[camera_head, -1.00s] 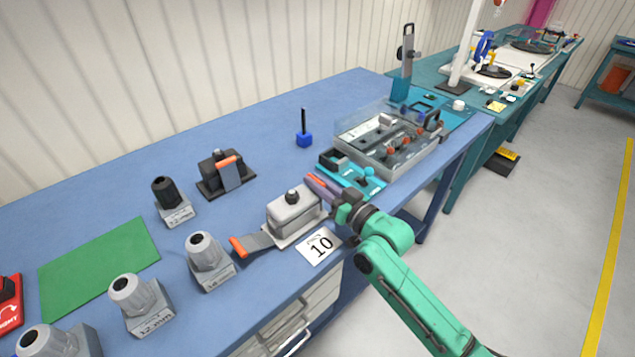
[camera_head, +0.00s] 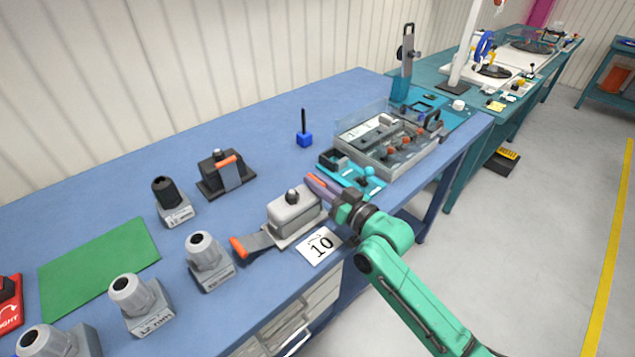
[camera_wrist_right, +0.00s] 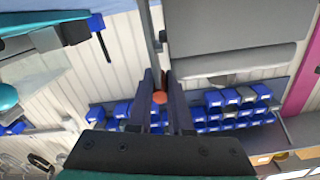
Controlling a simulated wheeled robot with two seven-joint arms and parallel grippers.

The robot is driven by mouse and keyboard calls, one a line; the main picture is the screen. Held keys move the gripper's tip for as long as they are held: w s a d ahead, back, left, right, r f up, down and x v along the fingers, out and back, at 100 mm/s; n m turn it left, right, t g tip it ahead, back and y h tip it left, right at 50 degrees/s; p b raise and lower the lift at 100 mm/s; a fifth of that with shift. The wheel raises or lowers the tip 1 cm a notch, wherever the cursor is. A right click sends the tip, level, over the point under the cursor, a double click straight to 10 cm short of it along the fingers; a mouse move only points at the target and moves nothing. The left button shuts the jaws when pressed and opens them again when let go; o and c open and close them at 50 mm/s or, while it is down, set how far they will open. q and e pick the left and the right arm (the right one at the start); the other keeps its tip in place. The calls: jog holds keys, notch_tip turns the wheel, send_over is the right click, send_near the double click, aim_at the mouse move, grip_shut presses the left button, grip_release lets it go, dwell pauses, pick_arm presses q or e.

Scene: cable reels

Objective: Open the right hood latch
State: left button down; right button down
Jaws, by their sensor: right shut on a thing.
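The grey connector hood (camera_head: 293,212) stands on a light plate on the blue bench, with a dark knob on top. Its left latch lies down to the left, ending in an orange grip (camera_head: 239,248). My right gripper (camera_head: 318,186) is at the hood's right side, shut on the right latch's orange grip (camera_head: 317,181). In the right wrist view the orange grip (camera_wrist_right: 160,97) sits between the two dark fingers (camera_wrist_right: 160,105), and the grey hood (camera_wrist_right: 235,35) is above right. The gripper hides most of the right latch, so its angle is unclear. My left gripper is out of view.
A card marked 10 (camera_head: 320,246) lies in front of the hood. A teal fixture (camera_head: 352,174) and a clear-covered box (camera_head: 388,145) stand close behind the gripper. Grey cable glands (camera_head: 208,257) stand to the left. The bench's front edge is close by.

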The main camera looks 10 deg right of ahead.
dwell(0.6)
jog(key=shift+w+d+f+m, duration=0.1)
jog(key=shift+w+d+m, duration=0.3)
jog(key=shift+m, duration=0.3)
jog(key=shift+w+d+f+m, duration=0.1)
jog(key=shift+w+d+m, duration=0.15)
jog(key=shift+d+m, duration=0.35)
jog(key=shift+w+d+f+m+b, duration=0.2)
jog(key=shift+w+d+m+b, duration=0.15)
jog(key=shift+m, duration=0.4)
jog(key=shift+w+d+f+m+b, duration=0.2)
jog(key=shift+d+m+b, duration=0.25)
jog(key=shift+m, duration=0.25)
jog(key=shift+w+d+f+m+b, duration=0.25)
jog(key=shift+m+b, duration=0.2)
jog(key=shift+m, duration=0.3)
jog(key=c, duration=0.8)
grip_release()
jog(key=shift+c, duration=0.2)
